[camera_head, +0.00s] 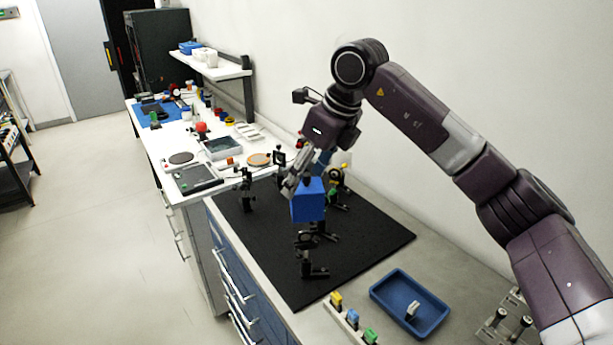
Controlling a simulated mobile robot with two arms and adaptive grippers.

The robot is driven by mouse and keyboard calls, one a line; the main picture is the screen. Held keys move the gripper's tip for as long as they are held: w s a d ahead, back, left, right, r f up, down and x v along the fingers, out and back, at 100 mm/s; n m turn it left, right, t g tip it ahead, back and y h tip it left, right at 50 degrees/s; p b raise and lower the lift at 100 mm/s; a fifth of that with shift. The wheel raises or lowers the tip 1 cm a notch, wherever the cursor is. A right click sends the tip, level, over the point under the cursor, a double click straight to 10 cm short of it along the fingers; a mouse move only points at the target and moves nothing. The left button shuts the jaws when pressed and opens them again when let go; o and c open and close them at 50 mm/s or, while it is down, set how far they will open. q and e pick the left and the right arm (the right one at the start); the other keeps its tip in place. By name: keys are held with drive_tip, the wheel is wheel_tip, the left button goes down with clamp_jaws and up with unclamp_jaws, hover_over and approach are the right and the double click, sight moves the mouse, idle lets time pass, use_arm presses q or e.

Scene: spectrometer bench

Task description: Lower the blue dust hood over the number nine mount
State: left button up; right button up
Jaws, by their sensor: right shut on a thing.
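The blue dust hood (308,205) is a box-like cover above the black breadboard mat (375,232). My right gripper (294,186) reaches down from the upper right and is shut on the hood at its upper left side. Black optical mounts (310,262) stand just below and in front of the hood; whether its lower edge touches one is unclear. Another mount (246,190) stands at the left of the mat, and one with a yellow part (338,184) stands behind right. No number is readable, so I cannot tell which is number nine. My left gripper is not in view.
A blue tray (437,327) with a small pale item lies at the front right, beside a strip of coloured blocks (352,318). A cluttered white bench (152,148) extends behind. The mat's front right part is clear.

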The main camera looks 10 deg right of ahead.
drive_tip(key=shift+f+b, duration=1.55)
drive_tip(key=shift+f, duration=0.75)
drive_tip(key=shift+f, duration=0.25)
drive_tip(key=shift+f+b, duration=1.5)
drive_tip(key=shift+f, duration=0.35)
drive_tip(key=shift+f, duration=0.25)
drive_tip(key=shift+f+b, duration=1.45)
drive_tip(key=shift+f, duration=0.35)
drive_tip(key=o, duration=1)
drive_tip(key=shift+r, duration=0.1)
